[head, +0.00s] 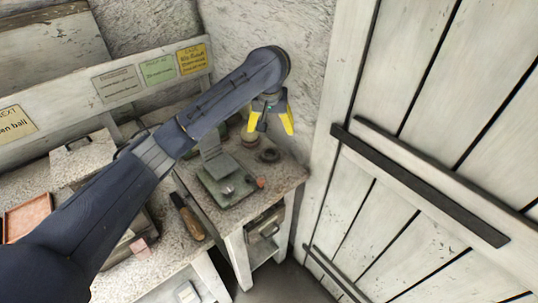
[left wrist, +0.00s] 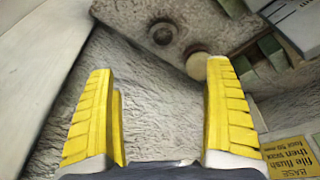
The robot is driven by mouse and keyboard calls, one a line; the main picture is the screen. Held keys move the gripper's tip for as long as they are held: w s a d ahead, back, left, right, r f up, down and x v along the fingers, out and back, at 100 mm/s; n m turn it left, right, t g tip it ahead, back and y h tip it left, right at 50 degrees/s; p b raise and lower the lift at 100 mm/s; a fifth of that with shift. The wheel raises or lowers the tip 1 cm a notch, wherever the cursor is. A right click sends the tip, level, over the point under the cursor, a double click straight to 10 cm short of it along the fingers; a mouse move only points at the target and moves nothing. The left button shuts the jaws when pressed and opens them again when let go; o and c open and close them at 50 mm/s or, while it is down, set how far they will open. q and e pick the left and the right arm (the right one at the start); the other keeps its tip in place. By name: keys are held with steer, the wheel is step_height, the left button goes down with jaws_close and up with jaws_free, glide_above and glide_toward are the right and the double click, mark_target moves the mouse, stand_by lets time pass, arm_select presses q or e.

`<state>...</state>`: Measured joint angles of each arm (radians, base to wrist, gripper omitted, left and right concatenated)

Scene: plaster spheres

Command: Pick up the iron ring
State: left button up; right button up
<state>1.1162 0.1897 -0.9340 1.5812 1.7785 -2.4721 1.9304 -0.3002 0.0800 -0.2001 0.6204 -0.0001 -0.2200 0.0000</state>
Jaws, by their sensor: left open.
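The iron ring (head: 269,155) is a small dark ring lying flat on the stone-topped bench, near its back right. It also shows in the left wrist view as a dark round ring (left wrist: 162,33) at the top middle, beyond the fingertips. My left gripper (head: 270,126) has yellow fingers pointing down, apart and empty. It hangs above and apart from the ring, near the wall. In the left wrist view the two yellow fingers (left wrist: 160,72) are wide apart with nothing between them. My right gripper is in neither view.
A pale round-topped object (left wrist: 197,66) stands beside the ring. A green metal device (head: 228,186) sits in front of it on the bench (head: 215,222). A wooden-handled tool (head: 187,215) lies to the left. A plank door (head: 400,180) stands at right.

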arm_select(q)
glide_above(270, 155)
steer(key=s, duration=0.2)
steer(key=f, duration=1.1)
steer(key=shift+s+d+f, duration=0.15)
steer(key=shift+d+f, duration=0.1)
steer(key=shift+a+x, duration=0.15)
steer(key=shift+x, duration=1.2)
steer(key=shift+a+x, duration=0.15)
steer(key=shift+x, duration=1.15)
steer(key=c, duration=1.6)
steer(key=shift+r, duration=0.1)
